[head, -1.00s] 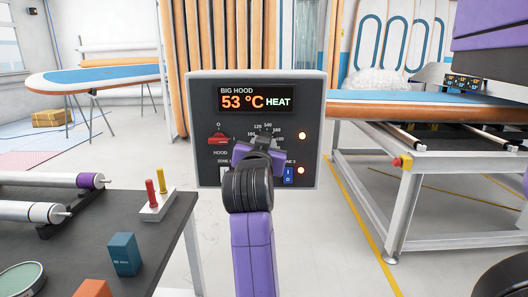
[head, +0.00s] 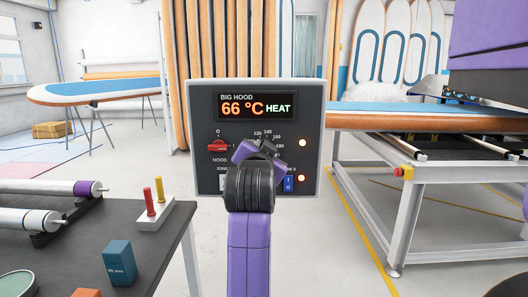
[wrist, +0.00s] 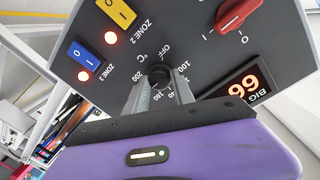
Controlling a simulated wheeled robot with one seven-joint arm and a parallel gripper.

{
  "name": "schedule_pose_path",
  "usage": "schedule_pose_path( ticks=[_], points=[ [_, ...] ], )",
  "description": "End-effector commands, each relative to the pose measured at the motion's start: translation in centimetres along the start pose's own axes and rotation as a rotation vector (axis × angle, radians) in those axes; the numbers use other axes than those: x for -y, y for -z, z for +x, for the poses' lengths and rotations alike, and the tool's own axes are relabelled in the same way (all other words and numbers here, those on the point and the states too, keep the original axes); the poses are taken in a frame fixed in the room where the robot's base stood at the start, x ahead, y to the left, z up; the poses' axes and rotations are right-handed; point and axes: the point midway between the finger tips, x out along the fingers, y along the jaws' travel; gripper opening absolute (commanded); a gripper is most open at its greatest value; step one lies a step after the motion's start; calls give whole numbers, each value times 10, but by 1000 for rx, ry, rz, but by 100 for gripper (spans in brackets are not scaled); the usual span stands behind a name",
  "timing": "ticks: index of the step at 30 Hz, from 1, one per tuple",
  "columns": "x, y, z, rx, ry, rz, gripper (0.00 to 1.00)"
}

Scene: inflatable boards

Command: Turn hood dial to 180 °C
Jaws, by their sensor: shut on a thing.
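The hood control panel (head: 210,108) faces me, with a display (head: 255,106) reading "BIG HOOD 66 °C HEAT". The black hood dial (wrist: 160,76) sits between my gripper's two grey fingers in the wrist view. My gripper (wrist: 161,92) is shut on it. The scale around the dial shows OFF, 100, 140, 180 and 200 in the wrist view. I cannot tell which mark the dial points to. In the head view my gripper (head: 258,148) and wrist cover the dial, and 120 to 180 show above.
A red switch (head: 218,146) is left of the dial. A blue zone switch (head: 289,183) and lit lamps are at its right; a yellow zone switch (wrist: 115,13) shows in the wrist view. A dark bench (head: 160,235) stands left, a board table (head: 430,150) right.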

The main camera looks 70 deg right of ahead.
Motion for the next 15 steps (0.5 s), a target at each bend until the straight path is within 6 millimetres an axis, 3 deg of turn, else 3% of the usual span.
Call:
schedule_pose_path(
  ticks=[4,5,8,15],
  points=[
    [-2,-3,1,6,-5,-3,0],
    [-2,-3,1,6,-5,-4,32],
    [-2,-2,1,5,-5,-4,51],
    [-1,-1,0,2,-2,-3,52]
  ],
)
